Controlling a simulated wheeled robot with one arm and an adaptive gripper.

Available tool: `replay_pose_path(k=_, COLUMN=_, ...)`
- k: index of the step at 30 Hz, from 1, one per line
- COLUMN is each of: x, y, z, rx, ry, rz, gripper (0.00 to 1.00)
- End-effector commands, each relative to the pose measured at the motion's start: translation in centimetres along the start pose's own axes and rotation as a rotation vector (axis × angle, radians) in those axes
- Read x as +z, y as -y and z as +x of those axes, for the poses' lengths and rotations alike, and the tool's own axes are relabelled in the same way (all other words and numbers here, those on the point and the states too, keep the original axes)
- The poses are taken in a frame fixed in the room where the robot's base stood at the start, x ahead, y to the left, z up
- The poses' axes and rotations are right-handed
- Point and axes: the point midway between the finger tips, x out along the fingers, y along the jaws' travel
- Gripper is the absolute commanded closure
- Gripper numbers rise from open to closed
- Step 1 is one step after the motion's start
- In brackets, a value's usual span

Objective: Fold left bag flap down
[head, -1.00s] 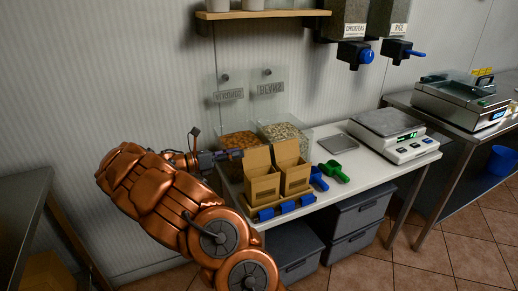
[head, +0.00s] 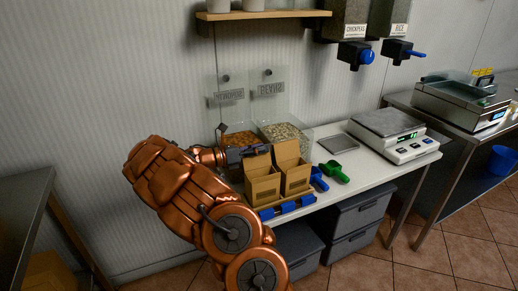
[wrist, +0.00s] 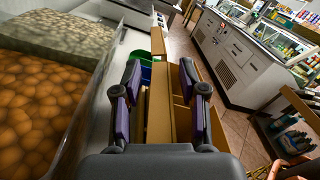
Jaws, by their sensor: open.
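Two brown open-topped bags stand side by side in a holder on the white counter. The left bag (head: 263,189) has its flap (head: 258,164) raised at the back and tipped somewhat forward. The right bag (head: 296,179) has its flap (head: 287,151) standing up. My gripper (head: 258,150) is behind the left flap, at its top edge; contact cannot be told. In the wrist view my gripper (wrist: 160,75) has its two purple-padded fingers apart, with brown cardboard (wrist: 158,118) showing between and beyond them. My wrist housing hides the lower part there.
Clear bins of orange-brown goods (head: 228,138) and pale beans (head: 283,133) stand behind the bags. A blue scoop (head: 319,180) and a green scoop (head: 335,171) lie to the right. A scale (head: 390,130) stands farther right.

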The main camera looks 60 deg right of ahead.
Motion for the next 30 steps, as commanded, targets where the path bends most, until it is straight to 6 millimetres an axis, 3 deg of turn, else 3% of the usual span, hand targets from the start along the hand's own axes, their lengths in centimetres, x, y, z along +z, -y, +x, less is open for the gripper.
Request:
replay_pose_path(k=2, x=0.0, y=0.0, z=-0.01, rx=0.0, ry=0.0, rz=0.0, gripper=0.58)
replay_pose_path(k=14, x=0.0, y=0.0, z=-0.06, rx=0.0, ry=0.0, rz=0.0, gripper=1.0)
replay_pose_path(k=30, x=-0.08, y=0.42, z=-0.08, rx=0.0, ry=0.001, rz=0.073, gripper=1.0)
